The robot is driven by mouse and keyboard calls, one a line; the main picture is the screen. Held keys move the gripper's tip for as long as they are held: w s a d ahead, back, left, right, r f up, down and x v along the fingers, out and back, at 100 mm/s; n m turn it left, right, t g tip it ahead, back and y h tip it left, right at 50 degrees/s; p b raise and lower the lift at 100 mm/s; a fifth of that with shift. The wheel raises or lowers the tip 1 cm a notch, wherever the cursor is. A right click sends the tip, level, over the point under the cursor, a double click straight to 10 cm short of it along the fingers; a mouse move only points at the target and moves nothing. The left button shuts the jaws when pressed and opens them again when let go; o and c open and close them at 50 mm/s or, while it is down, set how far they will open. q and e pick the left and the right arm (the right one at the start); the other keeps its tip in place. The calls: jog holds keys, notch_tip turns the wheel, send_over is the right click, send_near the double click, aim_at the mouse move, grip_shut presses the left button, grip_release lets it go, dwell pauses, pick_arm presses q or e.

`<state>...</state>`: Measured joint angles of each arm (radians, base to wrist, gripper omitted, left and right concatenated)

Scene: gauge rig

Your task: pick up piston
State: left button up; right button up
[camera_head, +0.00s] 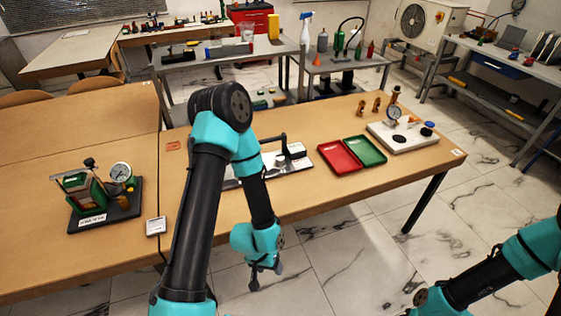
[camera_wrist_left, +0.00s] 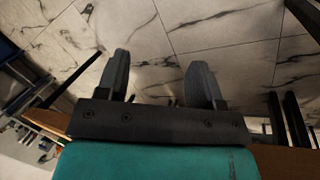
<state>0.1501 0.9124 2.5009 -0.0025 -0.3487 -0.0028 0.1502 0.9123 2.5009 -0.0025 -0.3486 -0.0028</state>
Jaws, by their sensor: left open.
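My left gripper (camera_head: 264,278) hangs beyond the front edge of the wooden table, over the marble floor. The left wrist view shows its two dark fingers (camera_wrist_left: 160,78) apart, with only floor between them. I cannot tell for certain which thing is the piston. Two small brass-coloured parts (camera_head: 368,106) stand near the back edge of the table, left of a dial gauge (camera_head: 393,116) on a white base plate (camera_head: 418,140). Black round pieces (camera_head: 400,139) sit on that plate. My right arm shows at the lower right; its gripper is out of the picture.
A red tray (camera_head: 338,157) and a green tray (camera_head: 365,151) lie side by side, apparently empty. A metal plate with a black handle (camera_head: 284,155) is partly behind my left arm. A green gauge stand (camera_head: 82,192) is at left. Bare table (camera_head: 60,255) lies in front of it.

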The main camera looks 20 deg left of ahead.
pick_arm(q)
jog(key=shift+o, duration=1.3)
